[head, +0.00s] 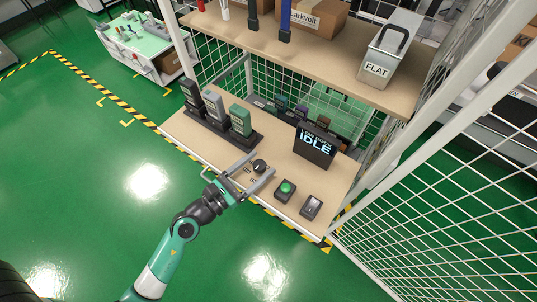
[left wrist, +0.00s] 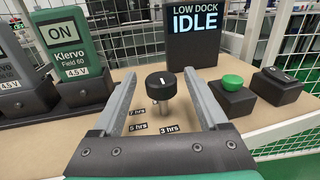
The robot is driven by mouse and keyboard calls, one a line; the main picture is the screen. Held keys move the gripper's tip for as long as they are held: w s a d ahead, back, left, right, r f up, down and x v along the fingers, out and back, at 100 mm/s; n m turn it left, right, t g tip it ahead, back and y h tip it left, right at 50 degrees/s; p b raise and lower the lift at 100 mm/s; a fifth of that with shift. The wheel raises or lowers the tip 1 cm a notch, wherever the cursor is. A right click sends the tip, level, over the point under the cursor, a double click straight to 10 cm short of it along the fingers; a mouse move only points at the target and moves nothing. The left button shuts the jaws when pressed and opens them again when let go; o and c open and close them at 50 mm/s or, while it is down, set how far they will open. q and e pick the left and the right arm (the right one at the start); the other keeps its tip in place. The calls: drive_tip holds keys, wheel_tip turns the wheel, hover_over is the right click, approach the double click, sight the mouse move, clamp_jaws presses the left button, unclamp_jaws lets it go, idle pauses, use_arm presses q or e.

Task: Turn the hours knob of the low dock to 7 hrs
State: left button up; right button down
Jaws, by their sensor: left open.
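The hours knob (head: 260,166) is a round black knob on the low dock's wooden shelf. In the left wrist view the knob (left wrist: 160,84) has a short white mark on its face, running up and down the picture. Labels 7 hrs (left wrist: 138,111), 5 hrs (left wrist: 138,128) and 3 hrs (left wrist: 169,130) lie on the near side of it. The display (left wrist: 194,30) reads LOW DOCK IDLE. My left gripper (head: 264,161) is open, with one finger on each side of the knob and gaps between. My right gripper is in neither view.
A green button (head: 286,188) and a black rocker switch (head: 311,207) stand right of the knob. An upper shelf (head: 320,57) holds a FLAT bin (head: 388,55). Wire mesh encloses the sides.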

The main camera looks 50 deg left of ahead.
use_arm(q)
drive_tip(key=w, duration=0.4)
drive_tip(key=shift+w, duration=0.15)
clamp_jaws()
